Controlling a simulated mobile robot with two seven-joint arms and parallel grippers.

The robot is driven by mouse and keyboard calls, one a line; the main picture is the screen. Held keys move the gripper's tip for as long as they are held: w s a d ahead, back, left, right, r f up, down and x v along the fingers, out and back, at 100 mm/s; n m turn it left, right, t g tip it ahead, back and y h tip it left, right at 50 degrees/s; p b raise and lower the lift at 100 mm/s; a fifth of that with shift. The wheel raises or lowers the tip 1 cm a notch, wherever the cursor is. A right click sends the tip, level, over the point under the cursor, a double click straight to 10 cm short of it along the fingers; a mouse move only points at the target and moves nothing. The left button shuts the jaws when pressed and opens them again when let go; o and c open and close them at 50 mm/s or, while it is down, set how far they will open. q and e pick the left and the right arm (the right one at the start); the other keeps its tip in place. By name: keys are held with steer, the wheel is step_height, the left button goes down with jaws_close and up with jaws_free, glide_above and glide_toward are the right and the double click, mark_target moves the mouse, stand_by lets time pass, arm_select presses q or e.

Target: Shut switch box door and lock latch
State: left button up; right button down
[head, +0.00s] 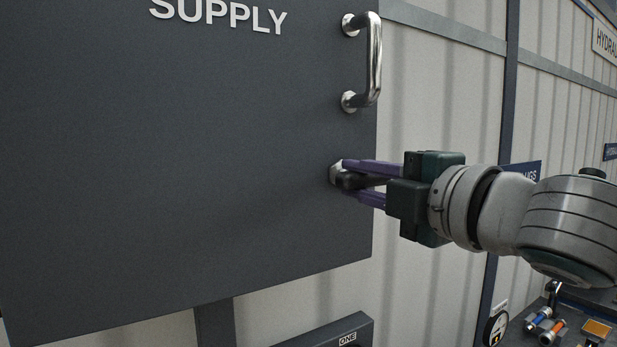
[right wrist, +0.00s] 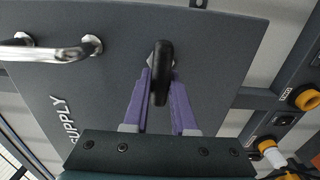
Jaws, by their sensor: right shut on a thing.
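The switch box door (head: 180,160) is a large dark grey panel with the word SUPPLY at its top, and it looks closed in the head view. A black latch handle (right wrist: 161,75) on a round metal base sits near the door's right edge, below the metal pull handle (head: 374,62). My right gripper (head: 352,178) has its purple fingers shut around the latch handle. In the right wrist view the fingers lie on both sides of the latch, and the door (right wrist: 215,60) fills much of the picture. My left gripper is not in view.
A box marked ONE (head: 345,335) sits below the door. At the lower right are couplers (head: 545,318) in blue and orange on a dark panel. A corrugated pale wall (head: 440,90) stands behind.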

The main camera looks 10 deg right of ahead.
stand_by(0.5)
steer(key=c, duration=0.7)
jaws_free()
steer(key=b+v, duration=0.5)
steer(key=v, duration=0.5)
steer(key=shift+b, duration=0.3)
